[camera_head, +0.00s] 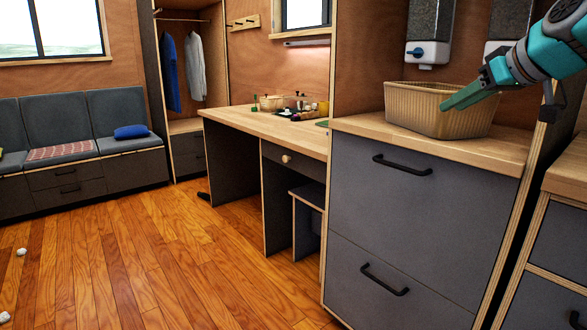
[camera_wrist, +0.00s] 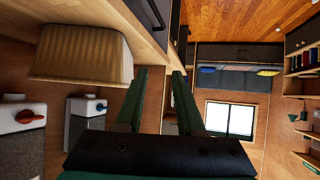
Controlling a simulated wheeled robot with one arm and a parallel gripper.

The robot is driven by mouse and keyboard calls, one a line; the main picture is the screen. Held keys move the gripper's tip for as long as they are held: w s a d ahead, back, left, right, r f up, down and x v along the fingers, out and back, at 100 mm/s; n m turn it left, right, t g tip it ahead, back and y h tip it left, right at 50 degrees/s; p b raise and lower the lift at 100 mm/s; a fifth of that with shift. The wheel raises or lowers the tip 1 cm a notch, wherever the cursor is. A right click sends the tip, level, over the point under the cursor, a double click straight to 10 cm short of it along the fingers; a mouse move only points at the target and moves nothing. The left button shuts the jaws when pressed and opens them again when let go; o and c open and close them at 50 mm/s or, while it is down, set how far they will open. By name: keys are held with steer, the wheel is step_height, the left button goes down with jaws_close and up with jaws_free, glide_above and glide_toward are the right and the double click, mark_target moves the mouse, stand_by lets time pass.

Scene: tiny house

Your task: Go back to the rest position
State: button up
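My gripper (camera_head: 462,98) is at the upper right of the head view, in front of and partly over the beige ribbed basket on the counter. In the wrist view my gripper (camera_wrist: 165,98) shows two green fingers spread apart with nothing between them. The basket (camera_head: 415,112) stands upright on the wooden counter top; it also shows in the wrist view (camera_wrist: 85,55), to the left of the fingers. Whether my gripper touches the basket rim cannot be told.
A grey drawer cabinet (camera_head: 410,200) stands below the counter. Two dispensers (camera_head: 428,53) hang behind the basket. A desk (camera_head: 250,126) with small items stands further left, and a grey sofa (camera_head: 75,140) at the far left. The wooden floor (camera_head: 150,250) is mostly clear, with small white pieces at the left.

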steer(key=s+a+f+g, duration=0.2)
steer(key=s+a+f, duration=0.25)
steer(key=f, duration=0.35)
steer(key=s+a+f+m+g, duration=0.1)
steer(key=s+a+f+g, duration=0.25)
steer(key=a+f, duration=0.3)
steer(key=s+a+f+g, duration=0.2)
steer(key=s+a+f, duration=0.25)
steer(key=f, duration=0.45)
steer(key=s+f+m+g+h, duration=0.1)
steer(key=s+f+g, duration=0.1)
steer(key=s+f, duration=0.7)
steer(key=s+f+m+g+h, duration=0.1)
steer(key=s+f+g+h, duration=0.1)
steer(key=s+f, duration=0.7)
steer(key=s+g, duration=0.1)
steer(key=s, duration=0.4)
steer(key=shift+a+f+m+p, duration=0.2)
steer(key=shift+f+m+p, duration=0.05)
steer(key=shift+m+p, duration=0.1)
steer(key=shift+w, duration=0.1)
